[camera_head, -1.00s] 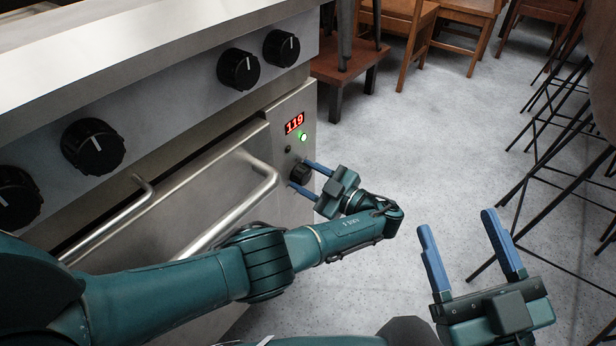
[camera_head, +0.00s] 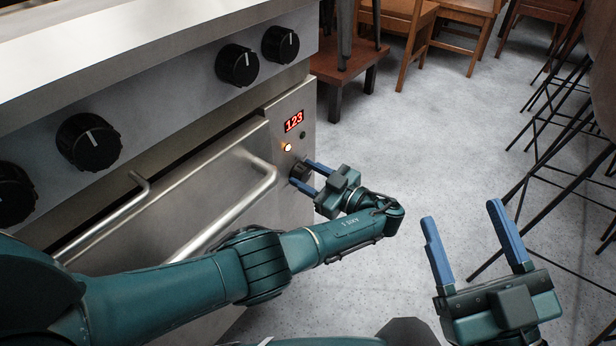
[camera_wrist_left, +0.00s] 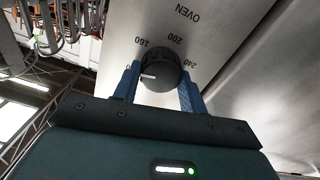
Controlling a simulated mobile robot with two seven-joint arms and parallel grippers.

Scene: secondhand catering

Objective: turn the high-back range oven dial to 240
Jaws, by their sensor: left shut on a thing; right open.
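The oven dial (camera_head: 300,171) is a small black knob on the front panel of the steel range (camera_head: 290,105). My left gripper (camera_head: 305,174) is shut on it, a blue finger on each side. In the left wrist view the dial (camera_wrist_left: 165,72) has a white mark pointing left, short of the printed 160; 200 and 240 lie further round to the right. My right gripper (camera_head: 462,215) is open and empty over the floor.
Larger black knobs (camera_head: 237,65) line the range's upper panel. The oven door handle (camera_head: 235,205) runs left of the dial, close to my left arm. Wooden chairs (camera_head: 405,40) stand behind, and black-legged stools (camera_head: 560,150) at right. The floor between is clear.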

